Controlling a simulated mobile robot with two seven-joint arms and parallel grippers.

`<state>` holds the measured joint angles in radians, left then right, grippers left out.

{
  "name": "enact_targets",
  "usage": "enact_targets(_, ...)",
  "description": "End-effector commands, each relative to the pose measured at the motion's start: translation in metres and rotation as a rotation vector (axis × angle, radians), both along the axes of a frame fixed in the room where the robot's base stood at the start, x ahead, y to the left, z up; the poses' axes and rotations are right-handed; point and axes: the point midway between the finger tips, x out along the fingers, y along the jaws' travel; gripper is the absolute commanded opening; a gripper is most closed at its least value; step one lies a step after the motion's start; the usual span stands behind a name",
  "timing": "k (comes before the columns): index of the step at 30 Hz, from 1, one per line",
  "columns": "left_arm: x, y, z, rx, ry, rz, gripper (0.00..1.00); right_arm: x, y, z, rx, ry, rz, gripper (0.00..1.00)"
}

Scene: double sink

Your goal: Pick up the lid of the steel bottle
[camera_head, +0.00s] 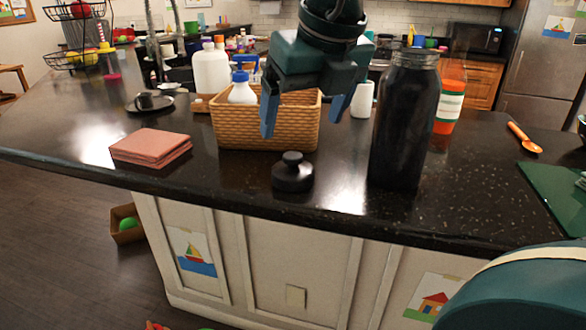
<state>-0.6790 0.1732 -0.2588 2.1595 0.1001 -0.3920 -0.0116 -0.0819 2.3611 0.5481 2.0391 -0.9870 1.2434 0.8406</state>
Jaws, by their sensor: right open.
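The black lid (292,176) with a round knob lies on the dark counter near its front edge. The dark steel bottle (402,125) stands upright to the right of it, apart from it, with no lid on its mouth. My right gripper (306,115) comes down from the top with its two blue fingers spread and nothing between them. It shows above the lid in the picture, in front of the wicker basket. My left gripper is not in view.
The wicker basket (231,133) holds a white bottle behind the lid. A folded pink cloth (150,148) lies to the left. An orange bottle (450,100) stands behind the steel bottle. An orange spoon (525,138) lies at right.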

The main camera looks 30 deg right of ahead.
Motion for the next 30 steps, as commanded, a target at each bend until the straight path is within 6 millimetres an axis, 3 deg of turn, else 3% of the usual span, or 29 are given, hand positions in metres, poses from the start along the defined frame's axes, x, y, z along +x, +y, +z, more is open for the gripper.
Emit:
enact_targets(4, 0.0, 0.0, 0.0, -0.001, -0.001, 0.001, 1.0, 0.01, -0.001, -0.026, 0.0, 0.005, 0.0, 0.87)
enact_targets(11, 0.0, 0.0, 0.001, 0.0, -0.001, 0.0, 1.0, 0.017, -0.002, -0.042, 0.001, 0.001, -0.001, 0.87)
enact_targets(21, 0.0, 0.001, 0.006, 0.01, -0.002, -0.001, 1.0, 0.03, -0.004, -0.085, 0.001, 0.004, 0.0, 0.87)
enact_targets(30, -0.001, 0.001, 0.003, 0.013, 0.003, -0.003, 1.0, 0.032, -0.004, -0.088, 0.002, 0.0, 0.0, 0.86)
